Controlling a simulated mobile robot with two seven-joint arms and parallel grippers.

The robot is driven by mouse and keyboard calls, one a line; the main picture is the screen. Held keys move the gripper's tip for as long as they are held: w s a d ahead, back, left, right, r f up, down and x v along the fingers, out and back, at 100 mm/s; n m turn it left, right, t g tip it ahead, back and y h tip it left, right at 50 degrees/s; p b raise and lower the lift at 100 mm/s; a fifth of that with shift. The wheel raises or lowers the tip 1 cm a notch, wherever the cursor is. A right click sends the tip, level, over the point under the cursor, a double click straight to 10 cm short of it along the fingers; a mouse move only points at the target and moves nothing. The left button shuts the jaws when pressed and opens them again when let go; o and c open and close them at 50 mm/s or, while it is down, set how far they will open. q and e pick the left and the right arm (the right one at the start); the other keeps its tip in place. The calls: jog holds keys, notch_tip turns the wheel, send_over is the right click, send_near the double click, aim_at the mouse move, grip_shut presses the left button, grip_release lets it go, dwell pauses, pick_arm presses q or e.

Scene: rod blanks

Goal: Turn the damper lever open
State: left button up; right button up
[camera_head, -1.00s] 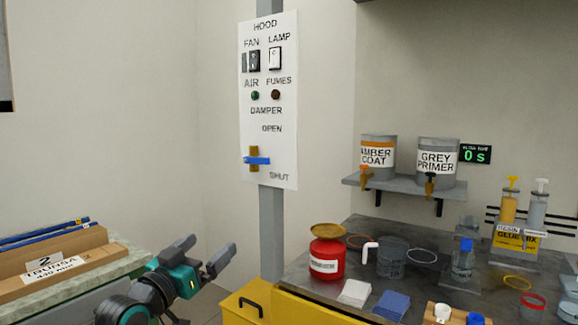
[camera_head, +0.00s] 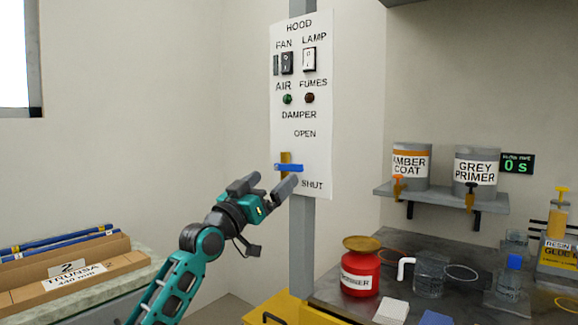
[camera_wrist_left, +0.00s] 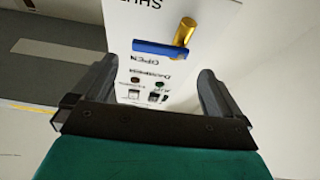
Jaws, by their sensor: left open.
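The damper lever (camera_head: 290,168) is a blue bar on a brass piece (camera_head: 286,156), low on the white hood panel (camera_head: 318,110). The bar lies about level, with the OPEN label above right and SHUT below right. My left gripper (camera_head: 270,184) is open and empty, just below and in front of the lever. The left wrist view shows the panel upside down, with the blue bar (camera_wrist_left: 158,48) ahead of the gap between my fingers (camera_wrist_left: 152,82). I see no contact with it. My right gripper is out of view.
The panel hangs on a grey post (camera_head: 303,230). Fan and lamp switches (camera_head: 309,60) sit higher on it. At right, a dark bench (camera_head: 325,288) holds a red can (camera_head: 360,273) and jars. A cardboard box (camera_head: 75,277) with blue rods stands at left.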

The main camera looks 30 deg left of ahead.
aim_at(287, 166)
pick_arm(q)
jog(key=x, duration=0.7)
jog(key=shift+w+r, duration=0.1)
jog(key=shift+w, duration=0.15)
jog(key=c, duration=1.2)
